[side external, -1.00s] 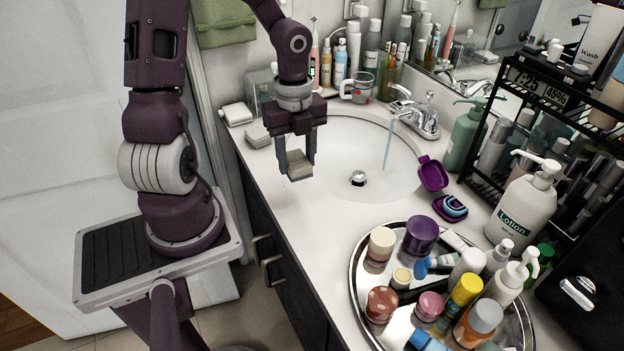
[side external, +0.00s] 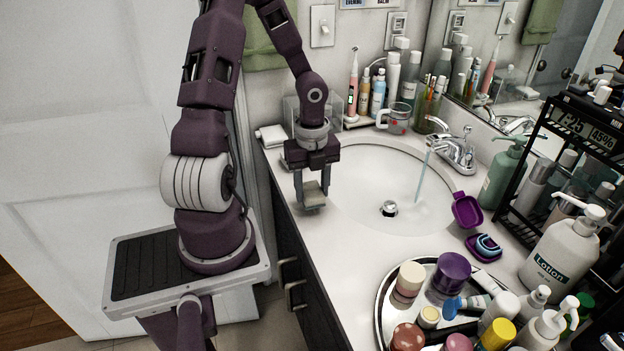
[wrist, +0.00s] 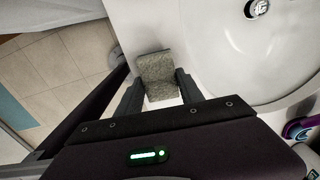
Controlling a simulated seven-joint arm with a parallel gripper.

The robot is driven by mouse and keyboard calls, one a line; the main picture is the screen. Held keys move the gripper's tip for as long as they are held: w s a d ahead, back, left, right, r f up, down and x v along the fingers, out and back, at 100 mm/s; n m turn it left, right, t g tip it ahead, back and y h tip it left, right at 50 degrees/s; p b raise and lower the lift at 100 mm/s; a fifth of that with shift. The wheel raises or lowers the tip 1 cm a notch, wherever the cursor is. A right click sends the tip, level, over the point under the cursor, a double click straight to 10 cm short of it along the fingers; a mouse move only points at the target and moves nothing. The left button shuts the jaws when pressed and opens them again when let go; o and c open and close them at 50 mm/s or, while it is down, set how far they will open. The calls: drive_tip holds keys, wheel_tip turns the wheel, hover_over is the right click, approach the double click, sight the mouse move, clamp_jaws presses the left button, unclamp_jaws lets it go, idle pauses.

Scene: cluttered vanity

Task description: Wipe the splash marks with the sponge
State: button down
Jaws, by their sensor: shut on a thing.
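My gripper (side external: 312,192) is shut on a small grey-beige sponge (side external: 313,196), near the left front rim of the sink. In the wrist view the sponge (wrist: 158,75) sits between the two fingers, over the white counter strip beside the basin. It is low; I cannot tell whether it touches the counter. The white sink basin (side external: 360,190) is right of the gripper, with a stream of water (side external: 422,178) running from the faucet (side external: 458,150). I cannot make out any splash marks; some counter under the sponge and gripper is hidden.
A round mirrored tray (side external: 383,312) with several jars and bottles stands on the front counter. A purple open case (side external: 467,211) lies right of the sink. A lotion bottle (side external: 560,255) and black rack are at right. The counter left of the tray is clear.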

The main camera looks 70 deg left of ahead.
sight(316, 198)
wheel_tip(316, 198, down, 3)
drive_tip(key=shift+d, duration=1.3)
drive_tip(key=shift+w+d+r, duration=0.1)
drive_tip(key=shift+d+r, duration=0.1)
drive_tip(key=shift+d, duration=0.15)
drive_tip(key=shift+d+f, duration=0.15)
drive_tip(key=shift+d, duration=0.2)
drive_tip(key=shift+a, duration=2.05)
wheel_tip(316, 198, up, 7)
drive_tip(key=shift+r, duration=0.6)
